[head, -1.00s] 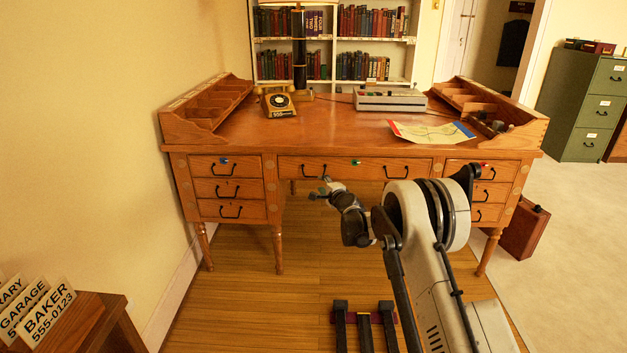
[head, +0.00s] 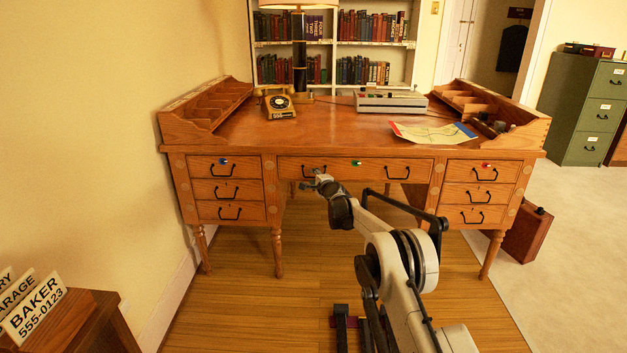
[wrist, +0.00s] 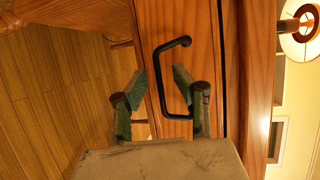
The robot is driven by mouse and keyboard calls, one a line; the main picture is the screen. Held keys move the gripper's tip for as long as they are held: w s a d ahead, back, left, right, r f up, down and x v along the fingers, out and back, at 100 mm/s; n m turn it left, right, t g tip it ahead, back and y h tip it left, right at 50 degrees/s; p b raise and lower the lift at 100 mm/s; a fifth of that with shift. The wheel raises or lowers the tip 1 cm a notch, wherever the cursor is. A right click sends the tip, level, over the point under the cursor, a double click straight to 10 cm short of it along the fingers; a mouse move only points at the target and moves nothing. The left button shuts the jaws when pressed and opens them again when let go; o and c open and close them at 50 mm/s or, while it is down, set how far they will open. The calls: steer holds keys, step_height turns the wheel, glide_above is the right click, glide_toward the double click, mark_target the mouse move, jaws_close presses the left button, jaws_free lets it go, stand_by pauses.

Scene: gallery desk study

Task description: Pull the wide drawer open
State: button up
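The wide drawer (head: 340,166) is the middle one under the desktop, with two black handles and a green marker between them. It looks shut, its front in line with the desk. My gripper (head: 318,178) is at its left handle. In the wrist view, my gripper (wrist: 160,80) is open, with its two green fingers apart. The black bar of the left handle (wrist: 160,78) runs between them, one finger on each side; no clear grip shows. The right handle (head: 398,173) is free.
The wooden desk (head: 300,135) carries a telephone (head: 279,105), a grey device (head: 391,102) and a map (head: 432,132). Small drawers with handles flank the wide drawer. A brown case (head: 528,232) stands at the right. The floor before the desk is clear apart from my own body.

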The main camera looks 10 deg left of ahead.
jaws_close()
steer(key=shift+s, duration=0.1)
stand_by(0.4)
